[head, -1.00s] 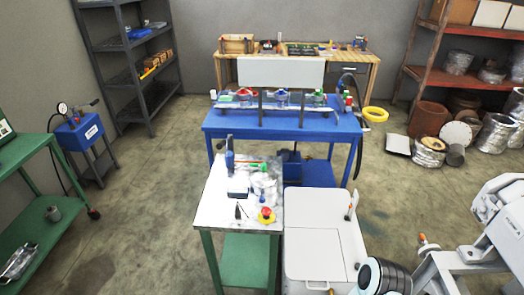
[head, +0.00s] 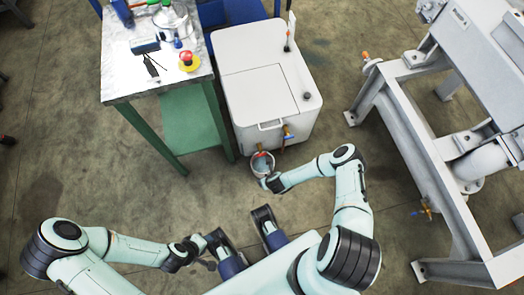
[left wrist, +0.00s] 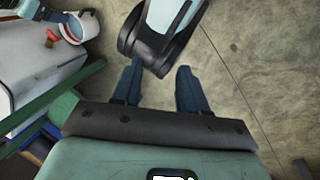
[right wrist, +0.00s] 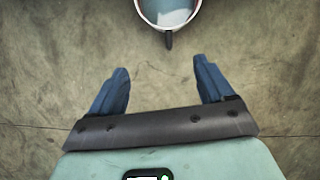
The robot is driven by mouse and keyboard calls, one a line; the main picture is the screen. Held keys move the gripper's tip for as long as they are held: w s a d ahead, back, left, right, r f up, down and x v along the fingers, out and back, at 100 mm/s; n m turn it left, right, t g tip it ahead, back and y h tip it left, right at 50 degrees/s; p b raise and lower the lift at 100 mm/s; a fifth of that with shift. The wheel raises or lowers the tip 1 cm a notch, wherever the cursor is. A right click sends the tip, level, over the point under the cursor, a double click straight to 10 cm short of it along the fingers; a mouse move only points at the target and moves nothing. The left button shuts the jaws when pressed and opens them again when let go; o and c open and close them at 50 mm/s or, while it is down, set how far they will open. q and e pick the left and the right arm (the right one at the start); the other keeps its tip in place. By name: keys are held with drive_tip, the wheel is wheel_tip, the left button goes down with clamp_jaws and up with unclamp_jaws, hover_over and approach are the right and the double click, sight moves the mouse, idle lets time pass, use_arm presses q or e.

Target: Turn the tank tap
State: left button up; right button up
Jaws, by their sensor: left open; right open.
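The white tank (head: 265,90) stands on the floor in the middle of the head view. Its small tap (head: 288,133), brass with a blue handle, is low on its front, right of a bar handle. My right gripper (head: 268,183) is open and empty, apart from the tap. In the right wrist view its spread fingers (right wrist: 162,75) point toward a small bucket (right wrist: 167,10). My left gripper (head: 204,244) is farther left and nearer my body; its fingers (left wrist: 156,72) are open and empty, with a part of my own body beyond them.
The bucket (head: 262,163) stands on the floor just in front of the tank. A green-legged table (head: 117,82) with a red button (head: 187,57) is left of the tank. A grey metal frame (head: 395,125) is at the right. Bare floor lies between.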

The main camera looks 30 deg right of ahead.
drive_tip(key=d+f+m, duration=0.1)
drive_tip(key=b, duration=0.4)
approach(262, 155)
drive_tip(key=shift+m+h, duration=0.3)
drive_tip(key=x, duration=0.5)
drive_tip(key=shift+a, duration=0.2)
drive_tip(key=shift+b+x, duration=0.65)
drive_tip(key=shift+x, duration=0.35)
drive_tip(key=shift+w+d+f, duration=0.1)
drive_tip(key=shift+w+f, duration=0.2)
drive_tip(key=shift+f, duration=0.1)
use_arm(q)
drive_tip(key=w+a+f+t+y, duration=0.1)
drive_tip(key=w+a+f, duration=0.3)
drive_tip(key=w+f, duration=0.2)
drive_tip(key=shift+f+n+t, duration=0.3)
drive_tip(key=shift+f+t, duration=0.1)
drive_tip(key=shift+f, duration=0.3)
drive_tip(key=shift+w, duration=0.1)
use_arm(e)
drive_tip(key=c, duration=1)
